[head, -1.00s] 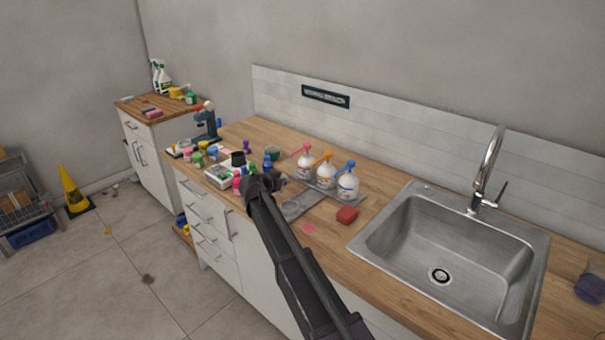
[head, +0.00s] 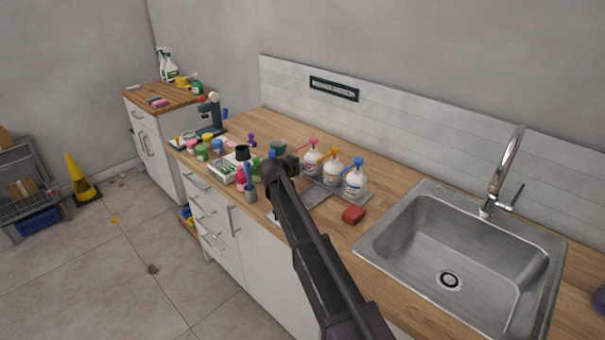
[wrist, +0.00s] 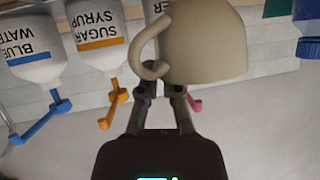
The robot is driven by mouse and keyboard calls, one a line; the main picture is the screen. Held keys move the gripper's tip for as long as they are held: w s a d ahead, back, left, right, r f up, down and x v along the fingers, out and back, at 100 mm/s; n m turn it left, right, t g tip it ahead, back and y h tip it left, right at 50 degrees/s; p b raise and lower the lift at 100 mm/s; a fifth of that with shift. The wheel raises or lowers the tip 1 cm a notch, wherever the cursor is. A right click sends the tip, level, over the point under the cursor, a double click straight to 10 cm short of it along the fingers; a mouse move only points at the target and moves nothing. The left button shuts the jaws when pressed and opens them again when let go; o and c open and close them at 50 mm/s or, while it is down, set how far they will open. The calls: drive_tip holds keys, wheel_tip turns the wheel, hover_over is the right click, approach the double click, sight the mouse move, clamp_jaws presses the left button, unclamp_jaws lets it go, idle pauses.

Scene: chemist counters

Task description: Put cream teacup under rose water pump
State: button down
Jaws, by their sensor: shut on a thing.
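My gripper (wrist: 162,90) is shut on the cream teacup (wrist: 208,45), gripping it close to its looped handle. The wrist picture is upside down. In the head view the cup is hidden behind my gripper (head: 281,166). The rose water pump bottle (head: 311,158) is white with a pink pump and stands leftmost of three bottles, just right of my gripper. In the wrist view the cup covers most of that bottle; only a strip of label and the pink spout (wrist: 195,104) show.
A red block (head: 353,214) lies in front. A dark teal cup (head: 278,146) and several small jars stand left. The sink (head: 465,250) is right.

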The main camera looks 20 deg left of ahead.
drive_tip(key=shift+w+d, duration=0.2)
drive_tip(key=shift+w, duration=0.5)
drive_tip(key=shift+f+b, duration=0.3)
drive_tip(key=shift+f, duration=0.2)
drive_tip(key=shift+s+a+f+b, duration=0.1)
drive_tip(key=shift+s+f+b, duration=0.15)
drive_tip(key=shift+b, duration=0.25)
drive_tip(key=shift+w+f+b, duration=0.15)
drive_tip(key=shift+f+b, duration=0.8)
drive_tip(key=shift+f, duration=0.05)
drive_tip(key=c, duration=0.8)
unclamp_jaws()
